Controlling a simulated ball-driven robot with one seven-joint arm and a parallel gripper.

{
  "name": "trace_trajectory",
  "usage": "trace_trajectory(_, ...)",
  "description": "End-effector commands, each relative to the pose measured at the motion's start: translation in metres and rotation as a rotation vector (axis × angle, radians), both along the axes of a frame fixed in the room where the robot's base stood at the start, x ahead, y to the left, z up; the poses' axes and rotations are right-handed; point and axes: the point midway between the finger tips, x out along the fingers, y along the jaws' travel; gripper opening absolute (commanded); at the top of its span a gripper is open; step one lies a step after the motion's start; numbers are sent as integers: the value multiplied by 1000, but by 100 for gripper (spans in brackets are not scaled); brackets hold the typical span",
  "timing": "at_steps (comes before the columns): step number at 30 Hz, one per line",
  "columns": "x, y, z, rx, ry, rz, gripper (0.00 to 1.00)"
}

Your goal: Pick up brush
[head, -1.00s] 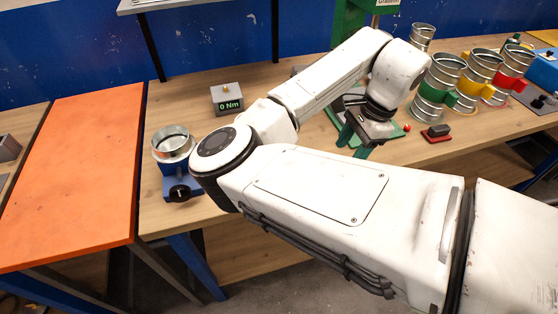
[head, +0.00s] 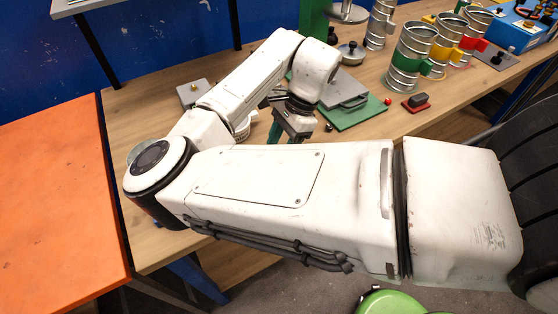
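A small red block with a dark grip on top (head: 418,101) lies on the wooden bench, right of the green board; it may be the brush, but I cannot tell for sure. My gripper (head: 285,138) points down over the bench near its front edge, left of the green board and well left of the red block. Its green-tipped fingers look apart, with nothing seen between them. My arm hides part of the bench behind and beside the gripper.
A green board with a grey plate (head: 345,93) lies right of my gripper. Metal duct pieces with green (head: 411,57), yellow and red bands stand behind the red block. An orange table (head: 55,190) is at left. A blue box (head: 522,30) stands at the far right.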

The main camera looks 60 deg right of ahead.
Motion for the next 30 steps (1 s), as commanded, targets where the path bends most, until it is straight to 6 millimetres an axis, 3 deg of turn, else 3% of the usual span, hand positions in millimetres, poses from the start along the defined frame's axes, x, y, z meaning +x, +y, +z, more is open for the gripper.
trace_trajectory(12,14,13,-44,1,2,1,55)
trace_trajectory(20,15,14,-48,-1,1,0,55)
trace_trajectory(30,15,14,-47,-1,1,0,25)
